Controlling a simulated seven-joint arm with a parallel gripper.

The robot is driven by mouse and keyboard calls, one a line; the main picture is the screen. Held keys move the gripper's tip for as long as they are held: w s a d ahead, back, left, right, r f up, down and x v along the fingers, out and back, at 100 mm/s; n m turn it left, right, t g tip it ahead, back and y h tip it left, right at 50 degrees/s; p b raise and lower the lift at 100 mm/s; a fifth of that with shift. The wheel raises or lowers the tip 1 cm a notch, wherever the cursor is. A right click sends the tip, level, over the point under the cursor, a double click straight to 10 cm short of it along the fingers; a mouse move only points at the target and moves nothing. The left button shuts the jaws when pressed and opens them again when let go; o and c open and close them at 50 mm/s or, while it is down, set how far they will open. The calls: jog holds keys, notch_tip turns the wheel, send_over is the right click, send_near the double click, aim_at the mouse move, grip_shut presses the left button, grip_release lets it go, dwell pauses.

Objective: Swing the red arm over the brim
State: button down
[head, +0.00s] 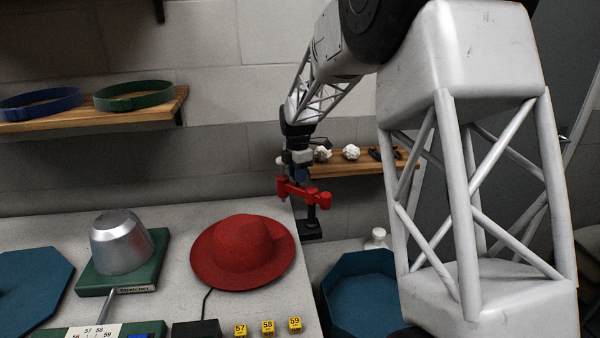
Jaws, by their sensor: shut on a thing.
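The red arm (312,196) sits on a dark post with a black base (310,230), at the table's right edge. It lies just behind and to the right of the red hat (240,246). The hat rests on the table with its wide brim (207,262) spread around the crown. The red arm's left end is near the brim's back right side, not clearly over it. My gripper (293,181) reaches down from above and is shut on the red arm near its left end. The fingertips are small and partly hidden here.
A metal block on a green base (151,263) stands left of the hat. Yellow numbered cubes (267,327) and a black box (196,329) lie in front. A blue bin (362,297) is at right. Shelves (150,112) hang on the back wall.

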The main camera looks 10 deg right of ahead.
jog(key=shift+s+a+n, duration=0.2)
jog(key=shift+s+n, duration=0.75)
jog(key=shift+n, duration=1.2)
jog(key=shift+s+a+n, duration=0.25)
jog(key=shift+s+n, duration=0.75)
jog(key=shift+n, duration=1.2)
jog(key=shift+s+a+n, duration=0.2)
jog(key=shift+s+n, duration=0.75)
jog(key=shift+n, duration=1.2)
jog(key=c, duration=1.1)
grip_release()
jog(key=shift+r, duration=0.1)
notch_tip(320, 180, up, 8)
jog(key=shift+f, duration=0.15)
